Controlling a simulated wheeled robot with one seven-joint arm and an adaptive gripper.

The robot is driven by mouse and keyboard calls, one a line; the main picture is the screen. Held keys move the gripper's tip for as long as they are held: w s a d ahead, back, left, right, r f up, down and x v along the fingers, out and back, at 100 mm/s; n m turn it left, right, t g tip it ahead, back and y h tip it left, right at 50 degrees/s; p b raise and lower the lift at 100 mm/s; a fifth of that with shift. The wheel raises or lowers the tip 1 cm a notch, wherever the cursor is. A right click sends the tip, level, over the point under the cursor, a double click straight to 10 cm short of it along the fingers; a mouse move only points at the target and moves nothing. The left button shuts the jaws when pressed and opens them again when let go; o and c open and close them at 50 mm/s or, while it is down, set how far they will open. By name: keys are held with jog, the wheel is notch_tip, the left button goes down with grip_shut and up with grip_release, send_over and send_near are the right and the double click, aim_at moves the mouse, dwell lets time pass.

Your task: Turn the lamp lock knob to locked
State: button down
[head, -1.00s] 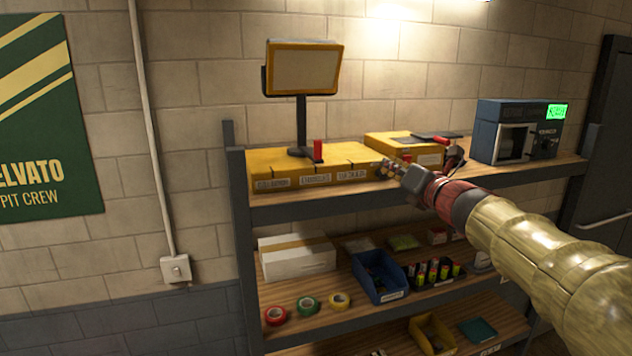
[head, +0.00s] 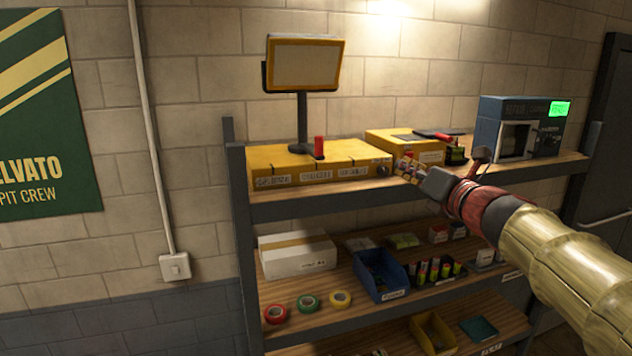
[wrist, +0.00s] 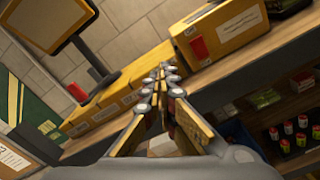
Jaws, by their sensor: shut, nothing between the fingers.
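The yellow lamp base (head: 310,172) is a long box with labels on the shelf, carrying a flat lamp panel (head: 303,65) on a dark post. A small dark round knob (head: 383,170) shows at the right end of its front; I cannot read its setting. My gripper (head: 404,166) is shut and empty, just right of the knob, apart from it in the picture. In the wrist view, my closed fingertips (wrist: 162,72) point at the right end of the yellow base (wrist: 120,95). The knob is hidden behind the fingers there, or too small to tell.
A red upright piece (head: 319,147) stands by the lamp post. A second yellow box (head: 410,148) and a blue-grey device with a green display (head: 517,128) stand farther right. Lower shelves hold a blue bin (head: 380,275), a white box (head: 297,254) and tape rolls.

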aim_at(389, 161)
notch_tip(389, 161, down, 3)
jog(key=d+m+b, duration=0.1)
jog(key=d+b, duration=0.2)
jog(key=b, duration=0.2)
jog(key=shift+w+a+r+m+p, duration=0.15)
jog(key=shift+w+a+m, duration=0.25)
jog(key=shift+w+m, duration=0.55)
jog(key=shift+w+a+m+p, duration=0.1)
jog(key=shift+w+a+m, duration=0.25)
jog(key=shift+w+m, duration=0.55)
jog(key=shift+w+a+r+m+p, duration=0.15)
jog(key=shift+w+a+m, duration=0.4)
jog(key=shift+w, duration=0.65)
jog(key=shift+d, duration=0.15)
jog(key=shift+s+a+r, duration=0.1)
jog(key=shift+a+r, duration=0.1)
jog(key=shift+r, duration=0.15)
